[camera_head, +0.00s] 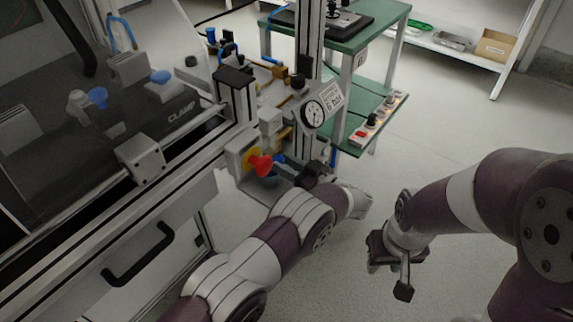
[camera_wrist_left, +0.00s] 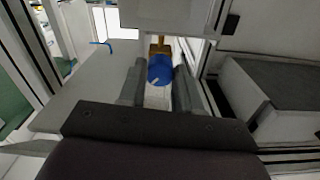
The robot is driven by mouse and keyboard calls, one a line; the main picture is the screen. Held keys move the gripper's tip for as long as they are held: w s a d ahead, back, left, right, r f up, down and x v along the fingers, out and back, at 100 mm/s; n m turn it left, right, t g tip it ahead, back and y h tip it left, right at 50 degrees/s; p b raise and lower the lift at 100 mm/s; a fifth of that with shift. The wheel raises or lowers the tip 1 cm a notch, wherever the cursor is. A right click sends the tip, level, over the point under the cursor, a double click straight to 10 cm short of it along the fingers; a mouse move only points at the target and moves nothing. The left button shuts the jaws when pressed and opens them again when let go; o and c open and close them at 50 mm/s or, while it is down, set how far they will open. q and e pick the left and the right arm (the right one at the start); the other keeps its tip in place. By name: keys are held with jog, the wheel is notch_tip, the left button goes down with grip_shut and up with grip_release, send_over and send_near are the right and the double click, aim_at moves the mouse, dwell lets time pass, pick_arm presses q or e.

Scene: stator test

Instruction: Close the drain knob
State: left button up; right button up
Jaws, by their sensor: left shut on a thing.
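The drain knob is blue with a pale mark on its face and sits on a brass fitting in the left wrist view (camera_wrist_left: 159,70). My left gripper (camera_wrist_left: 159,88) has one grey finger on each side of the knob and is shut on it. In the head view, my left gripper (camera_head: 283,170) is at the machine's corner below the pressure gauge, and mostly hides the knob. My right gripper (camera_head: 388,272) hangs over the floor at the right, away from the machine. Its finger gap does not show clearly.
A red and yellow emergency button (camera_head: 260,165) is just left of my left gripper. A round gauge (camera_head: 314,114) with a label is above it. A green table (camera_head: 375,118) with a button strip stands behind. A drawer handle (camera_head: 138,255) is at lower left. The floor at right is clear.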

pick_arm(q)
jog(key=m, duration=0.9)
jog(key=shift+m, duration=0.3)
dwell(0.4)
jog(key=o, duration=1)
jog(key=shift+o, duration=0.2)
